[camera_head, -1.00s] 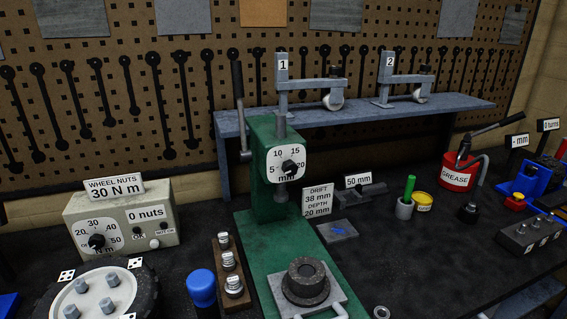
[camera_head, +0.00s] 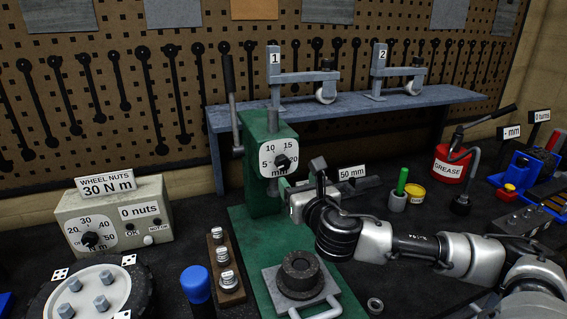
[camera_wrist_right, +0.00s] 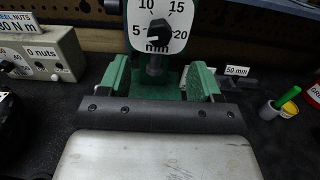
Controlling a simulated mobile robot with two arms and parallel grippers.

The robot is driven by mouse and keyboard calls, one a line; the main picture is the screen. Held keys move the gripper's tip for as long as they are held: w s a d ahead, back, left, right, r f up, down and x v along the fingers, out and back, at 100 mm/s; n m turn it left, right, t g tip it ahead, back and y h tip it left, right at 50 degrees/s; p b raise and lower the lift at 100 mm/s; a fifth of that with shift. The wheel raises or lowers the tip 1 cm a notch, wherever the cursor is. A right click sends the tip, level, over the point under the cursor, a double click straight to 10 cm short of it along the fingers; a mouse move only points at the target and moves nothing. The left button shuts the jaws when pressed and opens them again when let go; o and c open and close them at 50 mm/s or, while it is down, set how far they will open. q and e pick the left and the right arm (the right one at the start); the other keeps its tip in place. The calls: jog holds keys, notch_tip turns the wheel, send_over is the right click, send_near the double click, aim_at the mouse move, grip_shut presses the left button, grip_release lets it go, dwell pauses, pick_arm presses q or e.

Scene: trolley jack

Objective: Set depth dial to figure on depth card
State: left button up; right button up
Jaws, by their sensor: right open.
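The depth dial (camera_head: 283,163) is a black knob on a white face marked 5, 10, 15, 20 mm, on the front of a green press (camera_head: 262,140). The dial also shows at the top of the right wrist view (camera_wrist_right: 160,32). My right gripper (camera_head: 300,180) is just below and right of the dial, apart from it. Its two green-padded fingers (camera_wrist_right: 158,82) stand open with nothing held, the press spindle showing between them. The depth card is hidden behind my right arm. My left gripper is not in view.
A grey box (camera_head: 115,225) with a 30 N m card stands left. A rack of steel plugs (camera_head: 225,265) and a blue-capped item (camera_head: 196,285) sit beside the press base.

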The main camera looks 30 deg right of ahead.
aim_at(284, 165)
jog(key=p+x, duration=0.2)
jog(key=x, duration=0.7)
jog(key=shift+s, duration=0.1)
jog(key=shift+w+d+f+p, duration=0.2)
jog(key=shift+w+p, duration=0.15)
jog(key=shift+w, duration=0.25)
jog(key=shift+c, duration=0.5)
jog(key=shift+r, duration=0.1)
jog(key=c, duration=0.8)
